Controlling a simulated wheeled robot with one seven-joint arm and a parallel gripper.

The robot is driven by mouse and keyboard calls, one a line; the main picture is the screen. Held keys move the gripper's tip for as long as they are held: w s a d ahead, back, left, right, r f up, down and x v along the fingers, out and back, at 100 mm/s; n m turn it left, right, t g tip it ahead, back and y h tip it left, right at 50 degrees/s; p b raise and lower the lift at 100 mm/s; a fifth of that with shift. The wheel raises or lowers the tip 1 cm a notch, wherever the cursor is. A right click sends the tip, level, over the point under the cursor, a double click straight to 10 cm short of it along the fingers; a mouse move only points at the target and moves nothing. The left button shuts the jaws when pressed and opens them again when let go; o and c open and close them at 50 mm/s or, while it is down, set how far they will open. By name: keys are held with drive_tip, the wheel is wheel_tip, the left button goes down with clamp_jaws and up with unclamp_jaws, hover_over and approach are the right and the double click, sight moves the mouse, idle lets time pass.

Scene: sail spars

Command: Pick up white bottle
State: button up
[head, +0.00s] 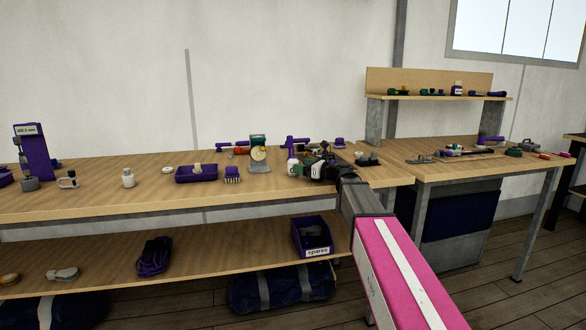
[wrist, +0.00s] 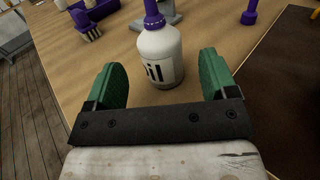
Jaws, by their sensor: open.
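In the wrist view a white bottle (wrist: 160,52) with a purple cap and partly visible black lettering stands upright on the bench. My gripper (wrist: 162,72) is open, its two green-padded fingers on either side of the bottle's lower part as seen here, with visible gaps. Whether the bottle is fully between them in depth is hard to tell. In the head view my gripper (head: 310,169) is over the right end of the long bench, and a small white shape beside it (head: 291,165) appears to be this bottle, partly hidden.
The long bench (head: 90,203) also holds a small whitish bottle (head: 128,178), a purple tray (head: 196,178), a purple brush (head: 232,175) and a green-topped dial device (head: 258,155). Another white bottle (head: 457,88) stands on the right shelf. A spares bin (head: 313,238) sits below.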

sight(291, 163)
drive_tip(key=shift+x, duration=2.95)
drive_tip(key=c, duration=1)
